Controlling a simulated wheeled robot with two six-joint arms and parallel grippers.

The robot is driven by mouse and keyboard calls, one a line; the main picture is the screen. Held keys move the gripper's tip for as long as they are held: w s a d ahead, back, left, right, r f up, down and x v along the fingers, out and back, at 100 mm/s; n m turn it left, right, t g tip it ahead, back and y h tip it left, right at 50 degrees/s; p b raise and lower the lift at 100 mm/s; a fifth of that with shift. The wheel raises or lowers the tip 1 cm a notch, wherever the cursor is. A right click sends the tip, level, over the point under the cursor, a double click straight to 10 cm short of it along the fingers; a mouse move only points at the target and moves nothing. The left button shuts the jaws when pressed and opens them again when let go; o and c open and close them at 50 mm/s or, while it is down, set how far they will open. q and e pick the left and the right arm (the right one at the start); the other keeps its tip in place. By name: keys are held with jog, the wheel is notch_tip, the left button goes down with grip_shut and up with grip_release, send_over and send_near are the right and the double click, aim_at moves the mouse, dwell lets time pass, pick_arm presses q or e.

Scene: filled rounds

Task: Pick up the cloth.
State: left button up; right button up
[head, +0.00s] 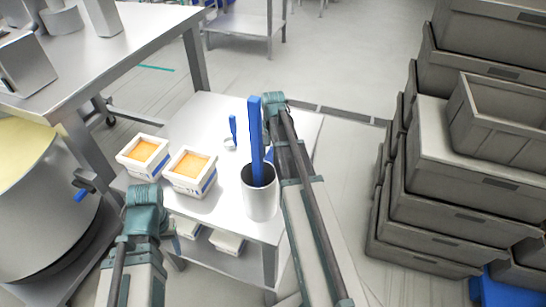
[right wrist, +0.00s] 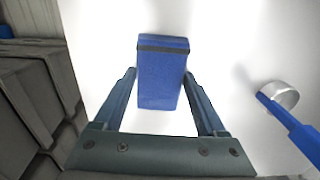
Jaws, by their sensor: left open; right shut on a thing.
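The cloth (right wrist: 160,85) is a blue folded block with a dark band across one end, seen in the right wrist view. My right gripper (right wrist: 159,74) has its two fingertips against the cloth's sides and is shut on it. White table top lies behind it; I cannot tell whether the cloth touches the table. In the head view my right arm and a tall blue handle hide most of this grip. My left gripper (head: 146,196) is open and empty, low at the left, in front of the table's near edge.
On the white table (head: 190,118) stand two tubs with orange contents (head: 143,150), a blue-handled ladle (head: 232,128) and a white canister (head: 260,203) holding the tall blue handle (head: 255,130). Grey crates (head: 440,205) are stacked at right. A big pot (head: 40,205) is at left.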

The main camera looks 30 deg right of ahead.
pick_arm(q)
jog(key=shift+r, duration=0.15)
pick_arm(e)
jog(key=shift+r, duration=0.1)
pick_arm(q)
notch_tip(320, 180, up, 10)
jog(key=p, duration=1)
pick_arm(e)
notch_tip(320, 180, up, 10)
jog(key=o, duration=0.6)
jog(key=c, duration=0.4)
pick_arm(q)
jog(key=shift+c, duration=0.2)
